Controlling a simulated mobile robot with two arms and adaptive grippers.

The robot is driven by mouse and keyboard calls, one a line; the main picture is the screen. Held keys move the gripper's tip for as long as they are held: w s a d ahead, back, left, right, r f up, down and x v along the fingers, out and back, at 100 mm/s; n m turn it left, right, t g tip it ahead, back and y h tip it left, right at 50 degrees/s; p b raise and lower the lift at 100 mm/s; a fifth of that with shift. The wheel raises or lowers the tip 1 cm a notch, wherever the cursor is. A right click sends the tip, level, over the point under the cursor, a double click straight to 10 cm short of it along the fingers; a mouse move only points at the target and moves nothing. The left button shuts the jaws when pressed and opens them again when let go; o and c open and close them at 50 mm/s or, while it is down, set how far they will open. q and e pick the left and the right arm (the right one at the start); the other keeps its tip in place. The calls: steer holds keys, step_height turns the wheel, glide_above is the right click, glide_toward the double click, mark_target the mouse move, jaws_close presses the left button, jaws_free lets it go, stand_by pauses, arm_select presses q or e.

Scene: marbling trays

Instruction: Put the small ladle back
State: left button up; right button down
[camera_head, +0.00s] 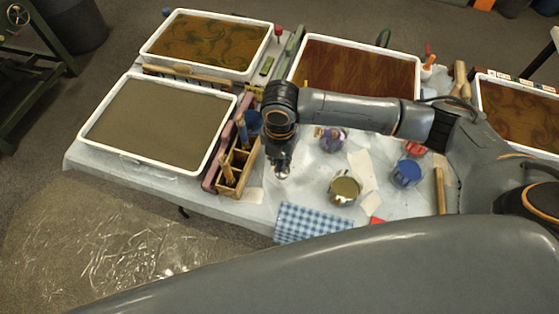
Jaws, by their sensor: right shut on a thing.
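My right gripper (281,170) hangs down over the table, just right of a wooden rack (237,170). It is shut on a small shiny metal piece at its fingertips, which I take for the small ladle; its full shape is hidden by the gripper. The wooden rack has open compartments, and upright tools with coloured handles stand in it. A jar of olive-gold liquid (344,188) stands to the right of the gripper, apart from it. My left gripper is not in view.
White-rimmed trays stand around: a plain grey one (81,136), a green-swirled one (143,51) and a red-brown one (292,70). A blue jar (405,174) and a purple jar (331,140) stand at right. A blue checked cloth (305,222) lies at the front edge.

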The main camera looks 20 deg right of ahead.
steer(key=shift+w+f, duration=0.2)
steer(key=shift+f, duration=0.05)
step_height(320, 180, down, 3)
steer(key=shift+w+p, duration=0.15)
steer(key=shift+p, duration=0.6)
steer(key=shift+f, duration=0.25)
steer(key=shift+f, duration=0.15)
steer(key=c, duration=1.3)
jaws_free()
steer(key=shift+o, duration=0.2)
step_height(320, 180, up, 12)
steer(key=shift+r+b, duration=0.2)
steer(key=shift+b, duration=1.05)
